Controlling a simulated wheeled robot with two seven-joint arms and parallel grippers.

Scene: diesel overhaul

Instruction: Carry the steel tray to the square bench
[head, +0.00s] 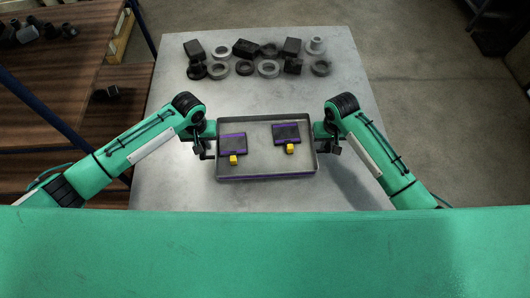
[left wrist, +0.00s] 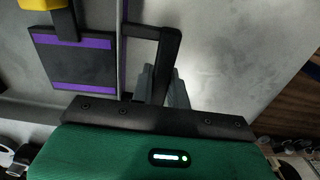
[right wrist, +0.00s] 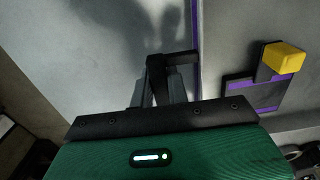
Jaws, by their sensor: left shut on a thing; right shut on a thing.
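The steel tray (head: 262,164) is shallow and rectangular, with purple along its edge, over the near part of a pale grey table (head: 180,185). I cannot tell whether it touches the table. Two dark plates (head: 233,143) (head: 286,132) with purple strips and yellow blocks lie inside it. My left gripper (head: 209,140) is shut on the tray's left black handle, which shows in the left wrist view (left wrist: 152,32). My right gripper (head: 325,136) is shut on the right handle, seen in the right wrist view (right wrist: 180,58). I cannot tell which table is the square bench.
Several dark and grey rings and blocks (head: 245,68) stand at the table's far end. A brown wooden shelf unit (head: 60,110) with dark parts stands at the left. Concrete floor (head: 420,100) is open at the right. The table is bare between the parts and the tray.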

